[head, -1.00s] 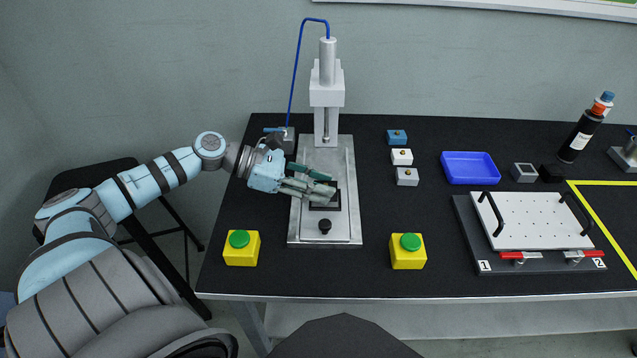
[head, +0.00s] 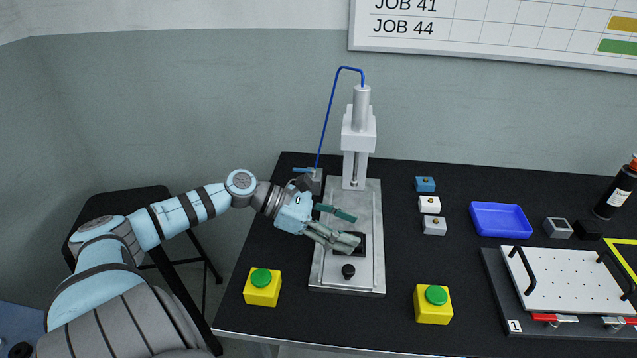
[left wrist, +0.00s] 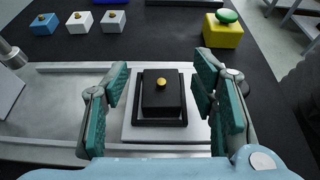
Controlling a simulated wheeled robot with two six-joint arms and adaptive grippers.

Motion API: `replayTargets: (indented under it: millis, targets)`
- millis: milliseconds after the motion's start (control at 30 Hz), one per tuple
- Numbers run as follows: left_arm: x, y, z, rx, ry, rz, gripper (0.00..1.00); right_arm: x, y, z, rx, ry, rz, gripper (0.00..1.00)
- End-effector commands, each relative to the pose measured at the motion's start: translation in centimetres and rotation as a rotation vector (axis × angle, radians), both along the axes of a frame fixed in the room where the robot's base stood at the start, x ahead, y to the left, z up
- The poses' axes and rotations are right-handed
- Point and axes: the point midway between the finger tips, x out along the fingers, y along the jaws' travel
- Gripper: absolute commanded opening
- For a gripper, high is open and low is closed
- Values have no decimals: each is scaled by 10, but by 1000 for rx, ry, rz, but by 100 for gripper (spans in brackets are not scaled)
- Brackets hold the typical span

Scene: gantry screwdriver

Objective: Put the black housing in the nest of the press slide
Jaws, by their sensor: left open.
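The black housing (left wrist: 160,98), a dark block with a gold knob on top, sits upright inside the black square nest (left wrist: 160,123) in the left wrist view. The nest lies on the light plate of the press slide (left wrist: 160,134). My left gripper (left wrist: 163,82) is open, with one green-padded finger on each side of the housing and a gap on both sides. In the head view my left gripper (head: 354,231) is over the nest of the silver press (head: 370,281) and hides much of the housing. My right gripper is not in view.
Blue, white and grey housings (head: 433,226) stand right of the press. Beyond are a blue tray (head: 500,233), a grey block (head: 558,228), a black block (head: 588,229) and a white perforated plate (head: 560,280). Yellow button boxes (head: 262,292) (head: 433,309) flank the press front.

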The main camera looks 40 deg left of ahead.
Motion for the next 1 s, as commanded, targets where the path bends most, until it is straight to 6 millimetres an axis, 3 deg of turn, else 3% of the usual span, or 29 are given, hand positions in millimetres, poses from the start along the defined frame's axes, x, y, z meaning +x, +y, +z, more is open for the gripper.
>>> replayTargets:
  millis: [300, 433, 600, 1000]
  targets:
    - [-41, 54, 42, 1, 8, 5, 53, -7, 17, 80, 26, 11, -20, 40]
    - [-57, 75, 50, 1, 4, 4, 53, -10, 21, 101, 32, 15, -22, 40]
    - [-68, 88, 51, 0, 0, 1, 53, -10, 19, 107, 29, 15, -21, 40]
    - [-68, 88, 49, -1, -1, 1, 53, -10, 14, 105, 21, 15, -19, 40]
